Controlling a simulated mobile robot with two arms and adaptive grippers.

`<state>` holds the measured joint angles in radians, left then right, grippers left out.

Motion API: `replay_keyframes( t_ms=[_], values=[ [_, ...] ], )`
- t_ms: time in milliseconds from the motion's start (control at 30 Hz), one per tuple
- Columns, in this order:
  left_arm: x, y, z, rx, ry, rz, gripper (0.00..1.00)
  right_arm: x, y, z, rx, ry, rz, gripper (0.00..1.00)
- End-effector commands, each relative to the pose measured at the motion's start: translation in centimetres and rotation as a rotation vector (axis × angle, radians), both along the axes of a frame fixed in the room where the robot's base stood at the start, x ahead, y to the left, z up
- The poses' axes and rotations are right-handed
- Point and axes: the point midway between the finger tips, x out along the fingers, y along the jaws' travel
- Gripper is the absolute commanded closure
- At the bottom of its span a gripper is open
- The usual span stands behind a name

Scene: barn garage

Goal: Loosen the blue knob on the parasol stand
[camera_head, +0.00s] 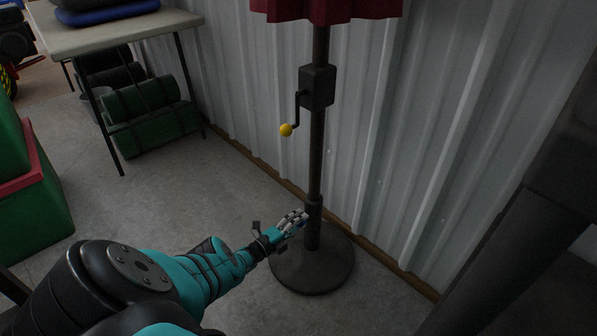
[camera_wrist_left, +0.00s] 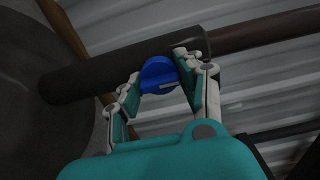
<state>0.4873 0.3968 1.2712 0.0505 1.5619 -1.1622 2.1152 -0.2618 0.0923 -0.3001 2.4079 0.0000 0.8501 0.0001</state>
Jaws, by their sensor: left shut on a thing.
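The parasol stand has a dark round base (camera_head: 313,268) and an upright dark pole (camera_head: 316,150) near the metal wall. My left gripper (camera_head: 303,216) reaches to the lower sleeve of the stand, just above the base. In the left wrist view the blue knob (camera_wrist_left: 158,75) sticks out from the dark sleeve (camera_wrist_left: 110,70). The fingers of my left gripper (camera_wrist_left: 158,92) are on either side of the knob and shut on it. In the head view the knob is hidden by the fingers. My right gripper is not in view.
A crank box (camera_head: 318,86) with a yellow-ended handle (camera_head: 286,130) is higher on the pole, under the red canopy (camera_head: 325,10). A table (camera_head: 110,35) with green rolls (camera_head: 150,115) below stands at back left. Green boxes (camera_head: 35,210) are at left.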

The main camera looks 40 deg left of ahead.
Motion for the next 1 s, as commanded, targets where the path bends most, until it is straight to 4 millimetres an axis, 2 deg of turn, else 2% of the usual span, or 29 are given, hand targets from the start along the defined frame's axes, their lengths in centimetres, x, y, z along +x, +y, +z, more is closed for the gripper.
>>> replay_keyframes(
  t_ms=[367, 400, 567, 1000],
  values=[
    [0.0, -0.03, -0.04, -0.006, 0.001, 0.001, 0.95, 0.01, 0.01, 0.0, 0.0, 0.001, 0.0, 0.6],
    [0.0, -0.03, -0.04, -0.006, 0.001, 0.001, 0.6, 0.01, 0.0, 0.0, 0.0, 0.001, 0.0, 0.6],
    [0.0, -0.03, -0.03, -0.005, 0.0, 0.0, 0.4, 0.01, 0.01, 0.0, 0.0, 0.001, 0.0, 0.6],
    [0.0, -0.01, -0.01, -0.004, 0.0, 0.0, 0.4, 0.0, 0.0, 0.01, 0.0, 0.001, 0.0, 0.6]
  ],
)
